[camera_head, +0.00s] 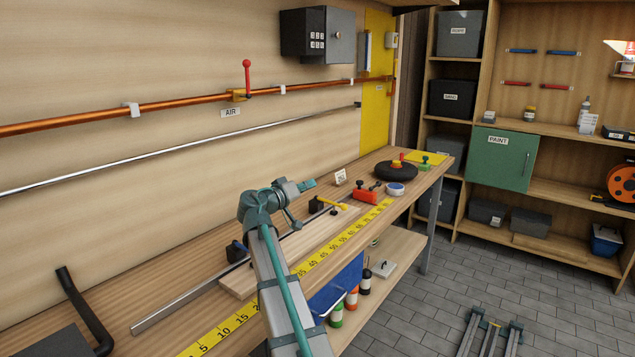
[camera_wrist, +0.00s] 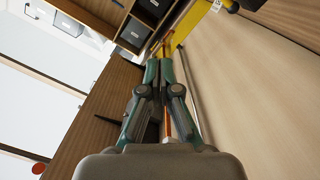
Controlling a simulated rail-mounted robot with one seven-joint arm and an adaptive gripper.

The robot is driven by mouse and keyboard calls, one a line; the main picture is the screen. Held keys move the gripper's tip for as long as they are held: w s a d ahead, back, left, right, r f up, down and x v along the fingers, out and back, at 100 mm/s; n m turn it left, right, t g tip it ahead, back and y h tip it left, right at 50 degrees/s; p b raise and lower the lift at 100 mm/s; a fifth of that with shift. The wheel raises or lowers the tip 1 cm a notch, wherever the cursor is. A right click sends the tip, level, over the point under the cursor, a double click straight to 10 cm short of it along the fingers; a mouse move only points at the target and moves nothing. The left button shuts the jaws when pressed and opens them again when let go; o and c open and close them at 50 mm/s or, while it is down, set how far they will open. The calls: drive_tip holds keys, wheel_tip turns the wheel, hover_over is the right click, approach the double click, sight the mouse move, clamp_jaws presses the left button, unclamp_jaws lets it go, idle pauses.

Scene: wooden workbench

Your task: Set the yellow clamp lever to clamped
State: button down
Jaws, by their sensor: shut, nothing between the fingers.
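The yellow clamp lever (camera_head: 334,205) sits on a black clamp block (camera_head: 316,206) at the far end of a metal rail on the workbench. The lever points right across a light wooden board (camera_head: 290,243). Its exact setting is hard to tell at this size. My gripper (camera_head: 309,183) is above and slightly left of the clamp, apart from it, with its fingers pointing right. In the wrist view my gripper (camera_wrist: 158,63) has its fingers together and empty. The lever cannot be made out in the wrist view.
A yellow measuring tape strip (camera_head: 310,262) runs along the bench front. A red tool (camera_head: 366,196), a white-and-blue roll (camera_head: 396,189) and a black disc (camera_head: 396,171) lie beyond the clamp. A copper pipe with a red-handled valve (camera_head: 247,78) runs along the wall.

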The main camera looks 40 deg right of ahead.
drive_tip(key=shift+v, duration=0.95)
drive_tip(key=shift+d, duration=0.1)
